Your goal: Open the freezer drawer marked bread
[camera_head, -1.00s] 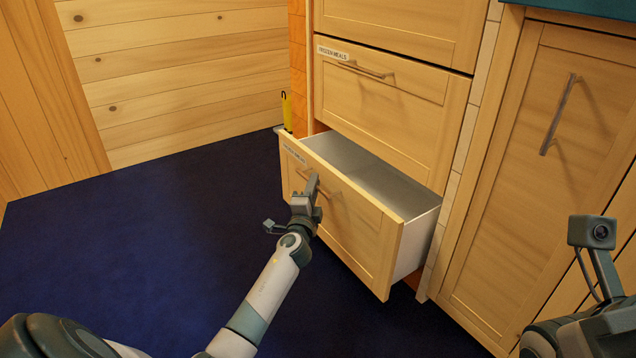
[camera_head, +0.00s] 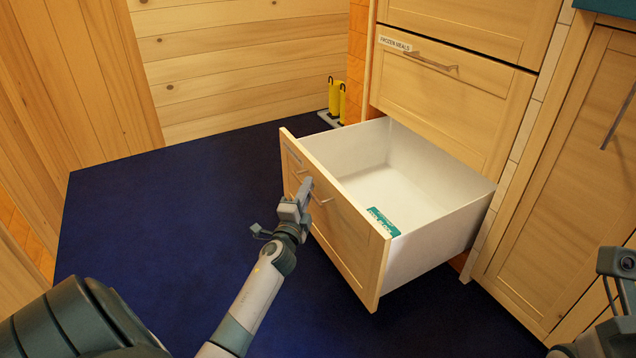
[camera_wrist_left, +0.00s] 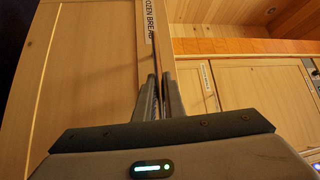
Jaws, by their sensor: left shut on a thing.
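The bottom freezer drawer (camera_head: 345,225) stands pulled well out, its white inside in plain view. Its label (camera_wrist_left: 150,25) reads "...OZEN BREAD" in the left wrist view, partly cut off. My left gripper (camera_head: 304,190) is shut on the drawer's bar handle (camera_head: 320,198), at the front face. In the left wrist view the fingers (camera_wrist_left: 160,95) close around the handle. A teal packet (camera_head: 383,222) lies on the drawer floor near the front.
The closed drawer marked frozen meals (camera_head: 450,95) is above. A closed cabinet door (camera_head: 560,190) stands to the right. Yellow objects (camera_head: 337,98) stand on the floor by the wall, behind the drawer. The blue floor (camera_head: 170,220) to the left is clear.

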